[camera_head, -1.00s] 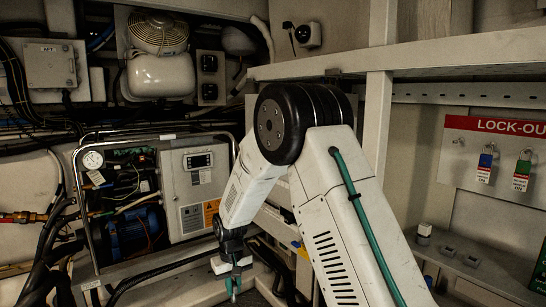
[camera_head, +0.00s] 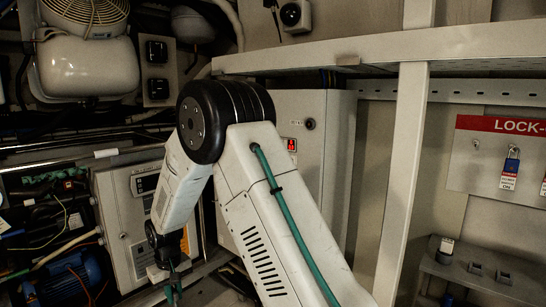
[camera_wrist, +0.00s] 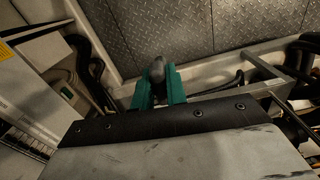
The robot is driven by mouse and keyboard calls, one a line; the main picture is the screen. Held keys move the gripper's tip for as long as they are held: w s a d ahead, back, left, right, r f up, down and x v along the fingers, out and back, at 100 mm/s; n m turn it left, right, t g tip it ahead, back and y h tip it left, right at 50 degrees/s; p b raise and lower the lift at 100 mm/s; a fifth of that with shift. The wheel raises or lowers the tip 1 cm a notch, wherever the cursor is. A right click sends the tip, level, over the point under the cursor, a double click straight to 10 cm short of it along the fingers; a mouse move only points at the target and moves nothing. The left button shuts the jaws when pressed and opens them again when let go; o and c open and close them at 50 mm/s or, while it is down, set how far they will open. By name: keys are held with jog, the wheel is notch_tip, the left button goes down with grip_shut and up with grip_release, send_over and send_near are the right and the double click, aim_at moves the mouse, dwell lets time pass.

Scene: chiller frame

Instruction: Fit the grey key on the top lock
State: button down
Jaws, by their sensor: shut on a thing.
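My gripper (camera_head: 172,287) hangs low at the left of the head view, pointing down, in front of the grey control box. In the wrist view its two teal fingers (camera_wrist: 158,88) are shut on a dark grey rounded piece (camera_wrist: 157,68), which looks like the grey key; only its end shows. A tall pale cabinet (camera_head: 334,150) stands behind my arm, partly hidden by it. A small round dark fitting (camera_head: 310,124) high on the cabinet may be the top lock. My gripper is well below and left of it.
A white shelf beam (camera_head: 370,52) and upright post (camera_head: 404,180) stand right of the cabinet. A lock-out board (camera_head: 490,180) with a blue padlock (camera_head: 512,160) hangs at the right. In the wrist view, treadplate floor (camera_wrist: 200,35) and a pale frame rail (camera_wrist: 225,70) lie beyond the fingers.

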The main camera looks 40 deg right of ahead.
dwell(0.3)
jog(key=s+d+r+n+t+h, duration=0.1)
jog(key=s+d+r+h, duration=0.3)
jog(key=d+r, duration=0.7)
jog(key=s+d+r+h, duration=0.1)
jog(key=d+r+h, duration=0.5)
jog(key=d+r, duration=0.5)
jog(key=s+d+r+h, duration=0.2)
jog(key=d+r, duration=0.1)
jog(key=r, duration=0.4)
jog(key=s+d+r+h, duration=0.2)
jog(key=d+r+h, duration=0.1)
jog(key=r, duration=0.5)
jog(key=s+d+r+h, duration=0.3)
jog(key=d+r, duration=0.2)
jog(key=r, duration=0.3)
jog(key=shift+d+t, duration=0.1)
jog(key=shift+t, duration=0.2)
jog(key=shift+w+d, duration=0.2)
jog(key=shift+d, duration=2.6)
